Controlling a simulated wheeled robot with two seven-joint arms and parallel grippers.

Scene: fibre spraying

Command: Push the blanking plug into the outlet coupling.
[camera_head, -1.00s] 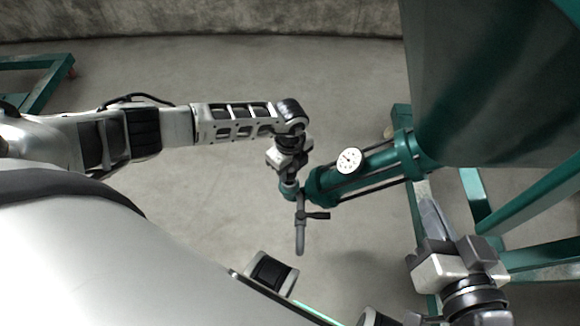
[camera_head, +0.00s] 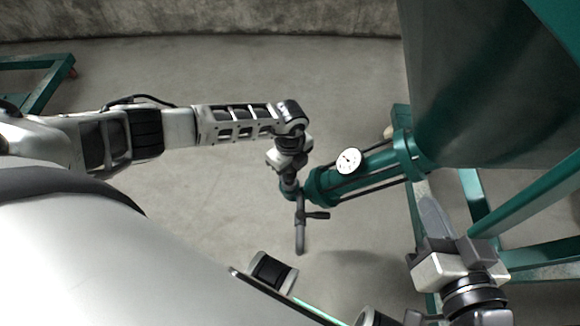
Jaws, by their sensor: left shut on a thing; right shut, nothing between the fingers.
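The green pump cylinder (camera_head: 375,172) with a white round dial (camera_head: 348,161) juts left from the big green tank. At its left end a grey pipe (camera_head: 300,235) with a dark lever (camera_head: 317,215) points toward the bottom of the picture. My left gripper (camera_head: 289,186) is at this end, shut on a small bluish-green piece, apparently the blanking plug. The fingers hide most of it. The outlet coupling is not clearly distinguishable, and I cannot tell whether the plug touches or sits in it. My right gripper (camera_head: 431,216) is shut and empty, below the cylinder in the picture.
The green tank (camera_head: 470,90) fills the upper right, above a green frame (camera_head: 545,205) whose beams run close to my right gripper. Another green frame (camera_head: 40,80) stands far left. The grey floor (camera_head: 230,70) between them is clear.

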